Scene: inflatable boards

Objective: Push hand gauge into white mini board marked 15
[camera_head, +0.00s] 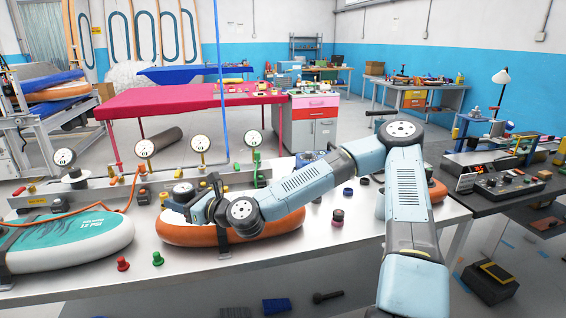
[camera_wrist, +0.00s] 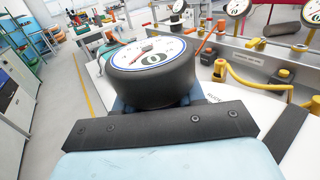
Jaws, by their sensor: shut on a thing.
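My gripper (camera_wrist: 155,103) is shut on the hand gauge (camera_wrist: 150,60), a round black-rimmed gauge with a white dial and red needle. In the head view, my gripper (camera_head: 186,196) is low over the left part of a white-topped mini board with an orange side (camera_head: 180,235). White board surface (camera_wrist: 225,98) also shows beneath and beside the gauge in the wrist view. The gauge hides its lower end and any valve there, so I cannot tell whether it touches. My arm covers most of this board's top, and I cannot read its number.
A teal-and-white board (camera_head: 75,243) with a PSI marking lies at left. Several dial gauges stand on a metal rail (camera_head: 110,190) behind the boards. Red (camera_head: 123,263) and green (camera_head: 158,258) caps stand near the table's front.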

